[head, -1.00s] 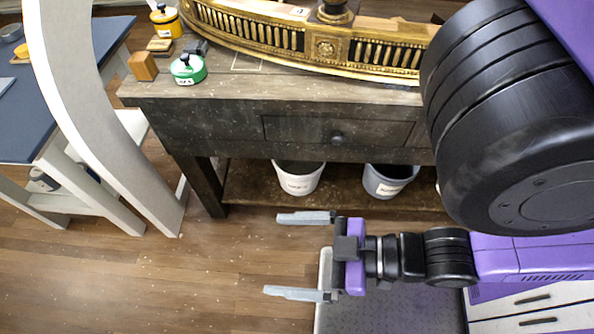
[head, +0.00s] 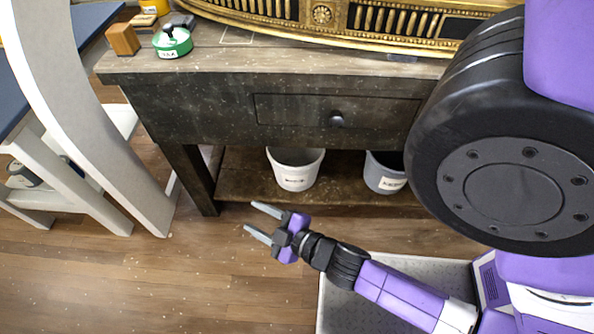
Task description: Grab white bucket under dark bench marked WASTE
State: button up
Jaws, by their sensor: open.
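A white bucket (head: 294,172) with a small label stands on the low shelf under the dark bench (head: 200,100). The label's print is too small to read. A greyer bucket (head: 382,176), also labelled, stands to its right on the same shelf, partly hidden by my arm's large black joint. My gripper (head: 251,217) is open and empty. It is in front of the bench, with its fingers pointing left, below and left of the white bucket in the picture and apart from it.
A bench leg (head: 192,178) stands left of the white bucket. A white curved frame (head: 95,120) and a blue-topped table (head: 90,20) are at the left. A gilt piece (head: 322,15), a green tin (head: 172,43) and a wooden block (head: 123,39) rest on the bench.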

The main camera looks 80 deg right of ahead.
jog(key=w+d+f+g+h+b, duration=0.1)
jog(key=d+f+g+h+b, duration=0.15)
jog(key=d+f, duration=0.6)
jog(key=d+f+g+h+b, duration=0.1)
jog(key=d+f+h+b, duration=0.3)
jog(key=d, duration=0.7)
jog(key=s+d+f+g+b, duration=0.1)
jog(key=d+f+g+b, duration=0.1)
jog(key=d, duration=1.2)
jog(key=s+d+f+n+g+h+b, duration=0.1)
jog(key=d+f+b, duration=0.3)
jog(key=d, duration=1.1)
jog(key=shift+s+f+g+b, duration=0.3)
jog(key=shift+s+g+b, duration=0.15)
jog(key=shift+g+b, duration=0.5)
jog(key=shift+d+h, duration=0.1)
jog(key=shift+h, duration=0.15)
grip_shut()
